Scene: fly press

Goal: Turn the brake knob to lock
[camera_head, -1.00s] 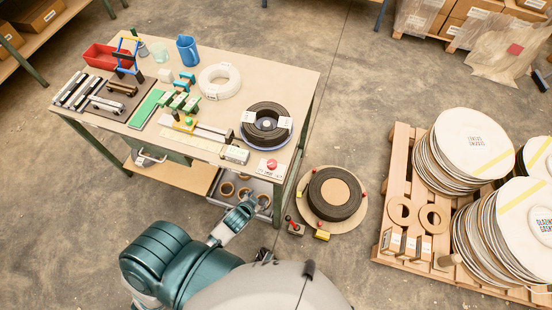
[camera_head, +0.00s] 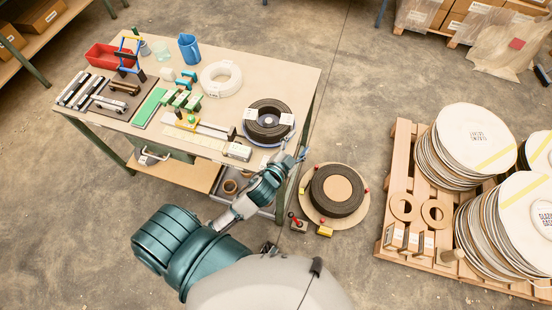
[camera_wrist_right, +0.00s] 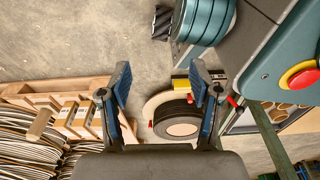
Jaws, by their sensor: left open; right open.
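A round turntable (camera_head: 307,203) stands low at the table's right side with a black coil (camera_head: 337,191) on it. Small red knobs sit around its rim. Beside its near left edge is a small block with a red-topped lever (camera_head: 297,222), and next to it a yellow block (camera_head: 325,231). I cannot tell which red part is the brake knob.
The workbench (camera_head: 290,70) holds tools, a white ring (camera_head: 221,79) and a black coil (camera_head: 268,121) near its right edge. A pallet (camera_head: 398,190) with stacked discs stands to the right. Bare floor lies between the turntable and the pallet.

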